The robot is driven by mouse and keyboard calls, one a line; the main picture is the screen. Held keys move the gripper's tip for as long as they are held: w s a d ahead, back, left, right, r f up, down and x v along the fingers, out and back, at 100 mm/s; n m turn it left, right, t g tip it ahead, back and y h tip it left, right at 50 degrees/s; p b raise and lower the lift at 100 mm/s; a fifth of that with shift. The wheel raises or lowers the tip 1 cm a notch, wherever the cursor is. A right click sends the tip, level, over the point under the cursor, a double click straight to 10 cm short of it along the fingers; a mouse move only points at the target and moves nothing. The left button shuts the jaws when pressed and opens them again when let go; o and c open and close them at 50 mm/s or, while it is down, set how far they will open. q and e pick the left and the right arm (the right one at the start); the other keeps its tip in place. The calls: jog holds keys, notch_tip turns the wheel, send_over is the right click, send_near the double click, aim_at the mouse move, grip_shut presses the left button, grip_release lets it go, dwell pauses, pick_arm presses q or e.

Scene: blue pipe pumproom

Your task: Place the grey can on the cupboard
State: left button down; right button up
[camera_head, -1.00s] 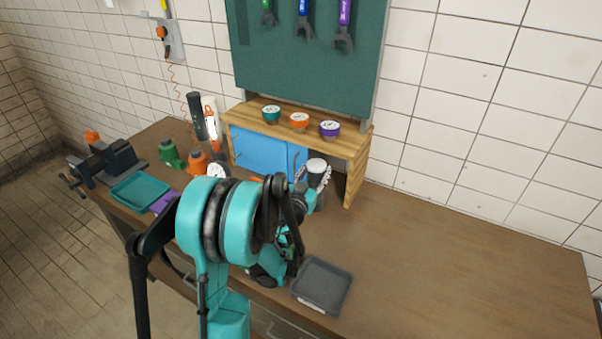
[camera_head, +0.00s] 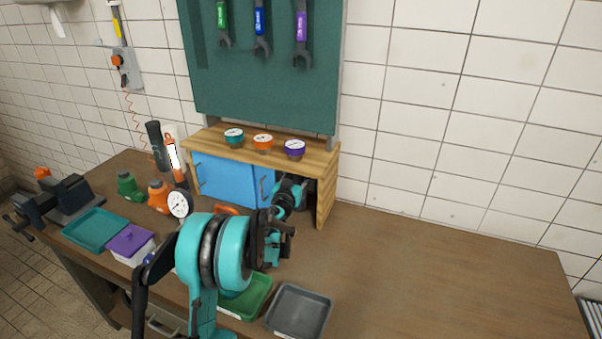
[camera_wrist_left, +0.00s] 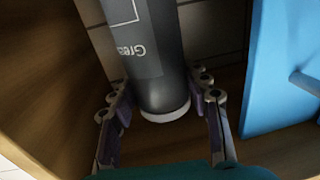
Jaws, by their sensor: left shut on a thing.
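The grey can (camera_wrist_left: 153,50), dark with a white rim and partly readable lettering, is between the fingers of my left gripper (camera_wrist_left: 162,84) in the left wrist view. The gripper is shut on it. The wooden cupboard (camera_head: 326,182) with blue doors (camera_head: 230,181) stands at the back of the bench. My left arm reaches into its open right section in the head view, where the can is hidden. The wrist view shows wooden walls around the can and a blue door (camera_wrist_left: 283,70) beside it. Whether the can touches the cupboard floor is unclear. My right gripper is out of view.
Teal (camera_head: 234,135), orange (camera_head: 263,141) and purple (camera_head: 295,149) gauges stand on the cupboard top. A grey tray (camera_head: 300,311) and a green tray (camera_head: 250,299) lie in front. The bench (camera_head: 440,265) to the right is clear.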

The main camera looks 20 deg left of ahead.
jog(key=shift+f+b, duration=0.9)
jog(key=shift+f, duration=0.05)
pick_arm(q)
jog(key=w, duration=0.1)
jog(key=w+f, duration=0.1)
jog(key=w, duration=0.1)
jog(key=shift+w+a+f, duration=0.2)
jog(key=shift+w+a, duration=0.1)
jog(key=shift+w, duration=0.1)
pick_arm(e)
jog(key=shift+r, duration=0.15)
pick_arm(q)
jog(key=shift+f, duration=0.2)
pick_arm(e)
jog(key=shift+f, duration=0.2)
pick_arm(q)
jog(key=c, duration=0.7)
grip_release()
jog(key=shift+c, duration=0.2)
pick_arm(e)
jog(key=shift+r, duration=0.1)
